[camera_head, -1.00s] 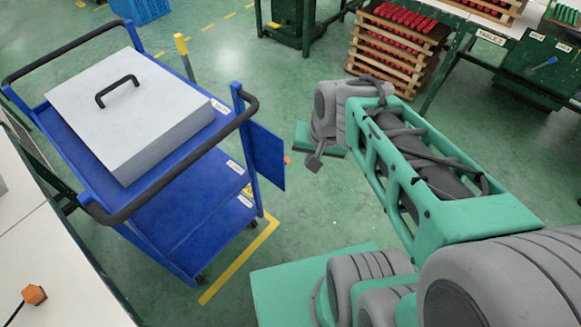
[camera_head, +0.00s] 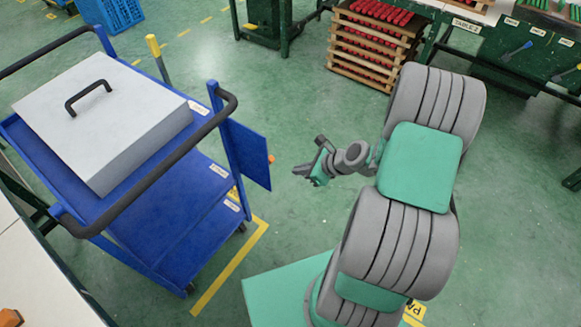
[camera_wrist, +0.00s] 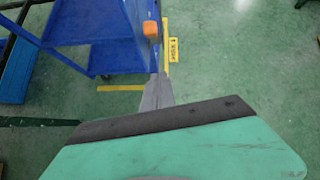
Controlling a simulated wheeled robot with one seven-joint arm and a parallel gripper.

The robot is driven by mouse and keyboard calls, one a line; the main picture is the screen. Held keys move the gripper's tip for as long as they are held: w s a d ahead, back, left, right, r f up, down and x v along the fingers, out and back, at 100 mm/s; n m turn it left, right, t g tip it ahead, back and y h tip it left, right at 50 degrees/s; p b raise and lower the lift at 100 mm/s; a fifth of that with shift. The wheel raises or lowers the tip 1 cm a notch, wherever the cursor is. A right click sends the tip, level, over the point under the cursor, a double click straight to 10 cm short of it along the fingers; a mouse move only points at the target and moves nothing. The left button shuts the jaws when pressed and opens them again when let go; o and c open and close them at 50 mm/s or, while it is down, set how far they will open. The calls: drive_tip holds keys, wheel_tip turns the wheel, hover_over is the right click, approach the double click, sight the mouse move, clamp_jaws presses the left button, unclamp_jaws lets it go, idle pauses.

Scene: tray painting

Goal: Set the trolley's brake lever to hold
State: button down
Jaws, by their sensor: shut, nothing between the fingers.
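The blue trolley (camera_head: 185,226) stands at the left, with a blue side panel (camera_head: 248,155) at its right end. A small orange knob (camera_head: 271,158) shows at the panel's edge; it appears to be the brake lever's tip, and the rest of the lever is hard to make out. In the wrist view the orange knob (camera_wrist: 150,28) is just beyond the fingertips. My gripper (camera_head: 300,171) is shut and empty, to the right of the knob and apart from it. It points toward the trolley. Its closed fingers also show in the wrist view (camera_wrist: 157,88).
A grey box (camera_head: 105,115) with a black handle sits on the trolley's top. A yellow post (camera_head: 154,48) stands behind. Yellow floor lines (camera_head: 232,264) edge the trolley's place. Stacked trays of red parts (camera_head: 375,40) and green tables are at the back. The floor between is clear.

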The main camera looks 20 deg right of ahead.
drive_tip(key=w+a+f, duration=0.4)
drive_tip(key=w+a, duration=0.2)
drive_tip(key=shift+w+a, duration=0.2)
drive_tip(key=shift+w, duration=0.15)
